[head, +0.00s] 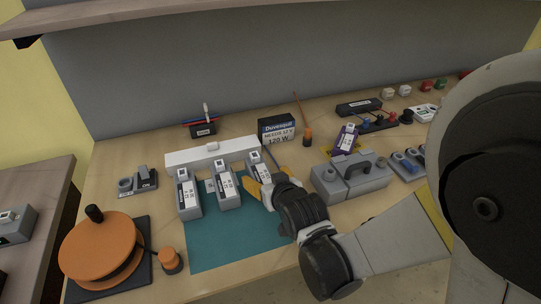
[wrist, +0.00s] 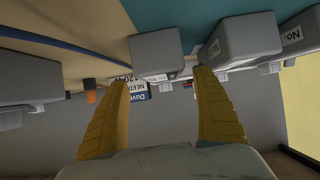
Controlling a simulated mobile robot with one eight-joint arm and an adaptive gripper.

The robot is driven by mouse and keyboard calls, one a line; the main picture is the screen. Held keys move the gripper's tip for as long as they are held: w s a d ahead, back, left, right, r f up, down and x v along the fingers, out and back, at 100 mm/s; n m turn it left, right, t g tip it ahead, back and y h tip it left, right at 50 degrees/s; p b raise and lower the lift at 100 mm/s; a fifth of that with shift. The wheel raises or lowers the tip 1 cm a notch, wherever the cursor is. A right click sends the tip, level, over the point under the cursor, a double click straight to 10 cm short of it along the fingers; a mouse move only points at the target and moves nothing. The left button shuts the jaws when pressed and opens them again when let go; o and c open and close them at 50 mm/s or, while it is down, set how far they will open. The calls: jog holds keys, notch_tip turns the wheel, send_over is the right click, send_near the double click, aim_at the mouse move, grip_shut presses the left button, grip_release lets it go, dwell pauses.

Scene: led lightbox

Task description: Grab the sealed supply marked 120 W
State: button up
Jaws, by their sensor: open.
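Three grey supply blocks with white labels stand in a row: the left one (head: 188,196), the middle one (head: 226,187) and the right one (head: 258,168). Their label ratings are too small to read in the head view. A dark-and-white box (head: 277,129) at the back reads "NEEDS 12 V" and "120 W"; it also shows upside down in the wrist view (wrist: 139,91). My gripper (head: 268,187) is open and empty, at the near end of the right block. In the wrist view, a grey block (wrist: 154,52) lies ahead, between my yellow fingertips (wrist: 164,78).
A teal mat (head: 225,240) lies in front of the blocks, and a white bar (head: 190,157) runs behind them. A grey unit with a handle (head: 345,182) stands close right of my gripper. An orange reel (head: 98,245) is at the left front. A shelf (head: 150,12) overhangs the back.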

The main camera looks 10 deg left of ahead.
aim_at(260, 176)
jog(key=w+a+f+b, duration=0.2)
jog(key=f, duration=0.1)
jog(key=shift+w+f, duration=0.1)
jog(key=shift+w, duration=0.2)
jog(key=shift+w+a+f, duration=0.1)
jog(key=shift+w+a, duration=0.15)
jog(key=shift+w, duration=0.05)
jog(key=c, duration=1.5)
